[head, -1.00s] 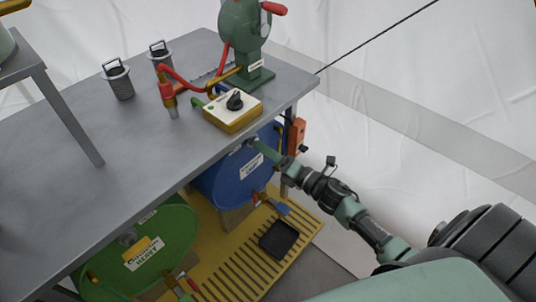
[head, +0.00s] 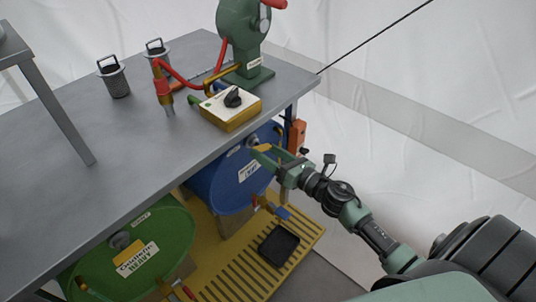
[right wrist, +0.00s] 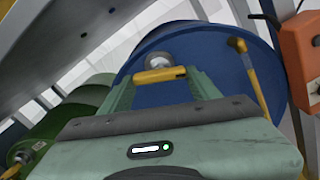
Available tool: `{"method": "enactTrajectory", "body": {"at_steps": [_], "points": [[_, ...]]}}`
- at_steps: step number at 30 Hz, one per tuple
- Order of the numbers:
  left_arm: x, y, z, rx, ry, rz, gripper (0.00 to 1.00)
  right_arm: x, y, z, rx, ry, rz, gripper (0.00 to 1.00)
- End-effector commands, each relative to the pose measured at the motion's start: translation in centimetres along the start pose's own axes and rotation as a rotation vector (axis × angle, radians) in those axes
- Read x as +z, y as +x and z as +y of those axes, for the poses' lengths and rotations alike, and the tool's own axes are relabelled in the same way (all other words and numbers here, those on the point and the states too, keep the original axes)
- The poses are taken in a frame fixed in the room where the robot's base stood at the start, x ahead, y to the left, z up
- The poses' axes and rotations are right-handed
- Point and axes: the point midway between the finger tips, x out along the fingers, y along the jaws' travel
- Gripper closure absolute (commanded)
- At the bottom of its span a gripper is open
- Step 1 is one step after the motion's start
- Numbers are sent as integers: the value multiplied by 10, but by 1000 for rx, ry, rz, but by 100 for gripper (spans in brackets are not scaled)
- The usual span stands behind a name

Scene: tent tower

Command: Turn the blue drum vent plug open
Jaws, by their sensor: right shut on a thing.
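The blue drum (head: 222,188) lies on its side under the bench, its round end facing out. In the right wrist view the drum end (right wrist: 205,48) fills the upper middle. Its vent plug has a grey round boss (right wrist: 159,60) and a yellow bar handle (right wrist: 160,75). My right gripper (head: 266,151) is at the plug, shut on the yellow handle, with one finger at each end of it. The handle lies nearly level in the wrist view. The yellow handle (head: 262,147) also shows at the fingertips in the head view. My left gripper is out of view.
The grey bench top (head: 110,150) overhangs the drum closely. A green drum (head: 155,225) lies to the left. An orange box (head: 298,135) is close at the right. A yellow slatted platform (head: 235,270) holds a black tray (head: 279,245). The right side is open.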

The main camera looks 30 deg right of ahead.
Motion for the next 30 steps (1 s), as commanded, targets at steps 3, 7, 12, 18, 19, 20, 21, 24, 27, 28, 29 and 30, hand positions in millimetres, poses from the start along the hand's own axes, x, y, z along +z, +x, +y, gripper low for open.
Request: {"method": "enactTrajectory", "body": {"at_steps": [3, 7, 12, 18, 19, 20, 21, 24, 27, 28, 29, 30], "points": [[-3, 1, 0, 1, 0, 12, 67, -3, -1, 0, -1, -6, 5, 79], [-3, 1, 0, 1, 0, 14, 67, -3, -1, 0, -1, -6, 5, 79], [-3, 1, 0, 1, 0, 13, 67, -3, -1, 0, -1, -6, 5, 79], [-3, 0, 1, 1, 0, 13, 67, -2, 0, 0, 0, -5, 4, 16], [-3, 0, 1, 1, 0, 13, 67, -2, 0, 0, 0, -5, 3, 16], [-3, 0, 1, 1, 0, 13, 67, -2, 0, 0, 0, -5, 3, 16], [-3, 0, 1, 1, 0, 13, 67, -1, 0, 0, 0, -5, 2, 16], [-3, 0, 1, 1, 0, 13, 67, -1, -1, 0, 0, -5, 2, 16], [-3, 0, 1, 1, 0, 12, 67, -2, -6, 0, 0, -4, 3, 16], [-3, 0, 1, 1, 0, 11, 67, -2, -10, 0, 0, -4, 3, 16], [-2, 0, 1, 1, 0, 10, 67, -2, -14, 0, 0, -4, 3, 16], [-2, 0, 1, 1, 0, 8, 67, -2, -20, 0, -1, -4, 4, 16]]}}
